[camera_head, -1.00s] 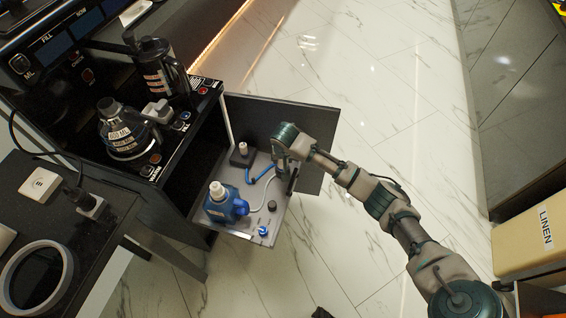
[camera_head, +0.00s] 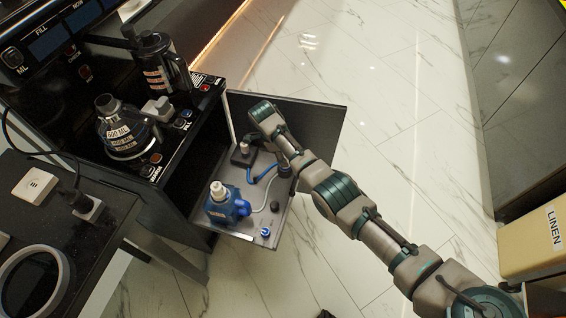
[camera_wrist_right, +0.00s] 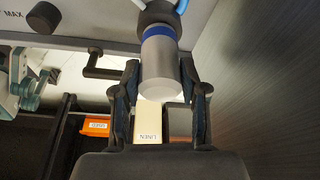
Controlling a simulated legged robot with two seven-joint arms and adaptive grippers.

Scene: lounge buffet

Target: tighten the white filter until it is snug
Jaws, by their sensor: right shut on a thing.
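The white filter (camera_wrist_right: 160,68) is a pale cylinder with a blue band, under a dark fitting (camera_wrist_right: 158,14) with blue and white hoses. My right gripper (camera_wrist_right: 160,80) has a finger on each side of the filter and is shut on it. The filter's seam with the fitting is too small to judge. My left gripper is not in view.
A blue bottle with a white top (camera_head: 222,203) stands on the tray. A white-topped fitting (camera_head: 242,148) and a dark knob (camera_head: 275,206) are close by. A dark door panel (camera_head: 318,118) stands behind. Open floor (camera_head: 400,130) lies to the right.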

